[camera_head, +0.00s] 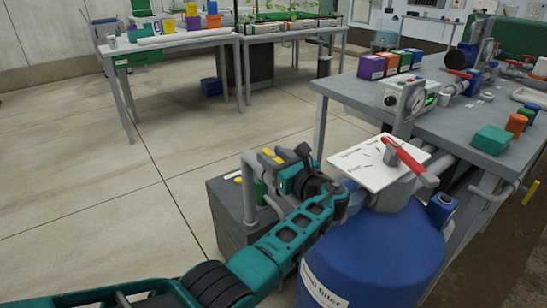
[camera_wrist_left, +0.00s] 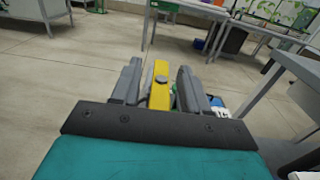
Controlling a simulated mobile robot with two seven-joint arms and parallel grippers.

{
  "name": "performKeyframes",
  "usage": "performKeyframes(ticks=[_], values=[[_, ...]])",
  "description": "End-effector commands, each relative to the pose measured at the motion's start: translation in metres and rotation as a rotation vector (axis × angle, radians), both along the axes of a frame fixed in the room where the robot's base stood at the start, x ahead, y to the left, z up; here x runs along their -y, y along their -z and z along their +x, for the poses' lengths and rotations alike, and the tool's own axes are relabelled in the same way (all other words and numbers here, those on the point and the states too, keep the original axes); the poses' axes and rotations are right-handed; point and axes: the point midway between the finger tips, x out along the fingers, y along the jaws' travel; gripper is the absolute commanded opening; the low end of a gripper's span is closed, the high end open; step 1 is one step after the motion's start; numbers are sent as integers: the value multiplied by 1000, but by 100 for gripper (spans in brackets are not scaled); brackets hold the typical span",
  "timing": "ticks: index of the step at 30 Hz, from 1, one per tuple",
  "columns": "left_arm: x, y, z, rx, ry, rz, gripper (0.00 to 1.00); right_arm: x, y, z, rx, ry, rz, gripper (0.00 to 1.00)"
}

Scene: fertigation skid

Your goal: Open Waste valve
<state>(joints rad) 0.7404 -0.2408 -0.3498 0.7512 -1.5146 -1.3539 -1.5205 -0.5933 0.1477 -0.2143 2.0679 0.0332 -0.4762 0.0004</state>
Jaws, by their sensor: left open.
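A yellow valve handle (camera_wrist_left: 160,88) with a dark round bolt stands between the fingers of my left gripper (camera_wrist_left: 159,76) in the left wrist view. The fingers are open on both sides of it; I cannot tell whether either one touches it. In the head view my left gripper (camera_head: 279,163) is at the grey pipework (camera_head: 249,190) beside the blue filter tank, and only small yellow parts (camera_head: 268,156) show past it. No label naming the Waste valve can be read. My right gripper is not in view.
The blue filter tank (camera_head: 375,255) carries a white plate (camera_head: 365,165) with a red lever (camera_head: 411,160) close to my left arm. A grey block (camera_head: 228,215) stands beneath the pipes. A grey workbench (camera_head: 450,120) is at right; the floor at left is clear.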

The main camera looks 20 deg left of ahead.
Motion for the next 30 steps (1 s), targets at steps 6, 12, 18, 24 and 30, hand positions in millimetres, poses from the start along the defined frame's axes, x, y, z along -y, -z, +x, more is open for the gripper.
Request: performKeyframes(ticks=[6,12,18,24,30], values=[[28,-2,-19,-2,5,-2,45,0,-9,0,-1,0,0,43],[64,-1,-47,-2,3,-3,45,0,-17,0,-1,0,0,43],[91,0,-67,-2,1,-1,45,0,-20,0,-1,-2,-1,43],[102,0,-75,-2,-1,-1,45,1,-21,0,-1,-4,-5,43],[102,1,-75,-2,-1,-1,45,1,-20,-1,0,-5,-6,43]])
